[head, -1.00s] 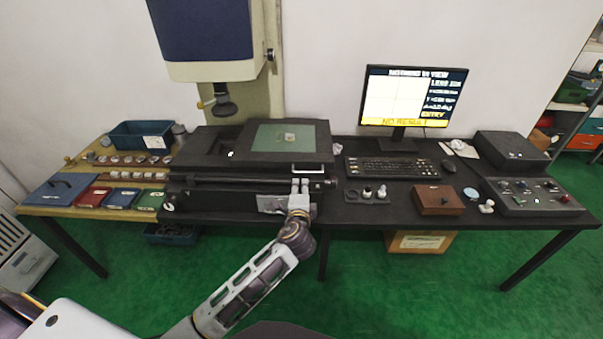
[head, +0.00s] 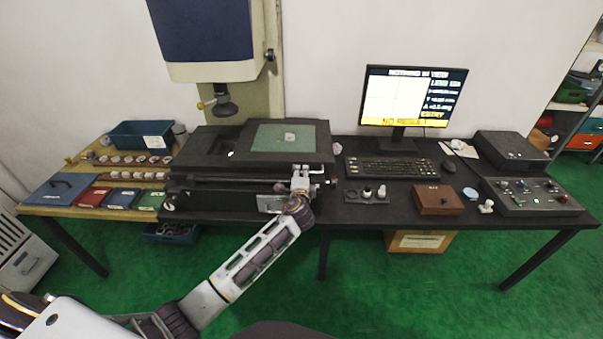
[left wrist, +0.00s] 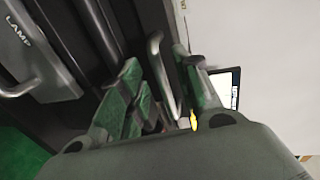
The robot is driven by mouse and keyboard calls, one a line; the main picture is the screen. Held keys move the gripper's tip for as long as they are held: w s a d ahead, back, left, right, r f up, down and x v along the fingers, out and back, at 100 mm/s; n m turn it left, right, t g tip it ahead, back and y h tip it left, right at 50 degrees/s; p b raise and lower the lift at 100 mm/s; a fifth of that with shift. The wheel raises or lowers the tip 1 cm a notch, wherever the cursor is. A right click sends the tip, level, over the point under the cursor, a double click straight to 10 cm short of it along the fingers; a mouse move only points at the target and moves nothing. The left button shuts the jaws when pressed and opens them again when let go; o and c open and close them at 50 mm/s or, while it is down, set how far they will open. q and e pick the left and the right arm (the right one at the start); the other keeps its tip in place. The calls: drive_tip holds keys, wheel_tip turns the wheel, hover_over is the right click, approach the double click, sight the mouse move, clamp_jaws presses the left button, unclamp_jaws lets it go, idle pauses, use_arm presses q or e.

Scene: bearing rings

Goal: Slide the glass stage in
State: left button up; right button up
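The glass stage is a dark frame (head: 325,152) with a greenish glass plate (head: 270,138) on top of the black measuring machine (head: 200,190). It sits to the right of the lens (head: 225,107). A small pale ring (head: 290,137) lies on the glass. My left gripper (head: 300,176) is at the stage's front edge. In the left wrist view the metal handle (left wrist: 157,55) stands between the spread fingers of my left gripper (left wrist: 162,80). The fingers look open, with a gap beside the handle. My right gripper is out of view.
A monitor (head: 415,97) reading "NO RESULT" and a keyboard (head: 392,168) stand to the right. A brown box (head: 438,200) and a control panel (head: 535,197) lie farther right. Rings in rows (head: 130,159), coloured boxes and a blue bin (head: 140,134) are at left.

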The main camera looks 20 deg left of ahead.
use_arm(q)
drive_tip(key=shift+x, duration=1.2)
drive_tip(key=shift+c, duration=0.5)
clamp_jaws()
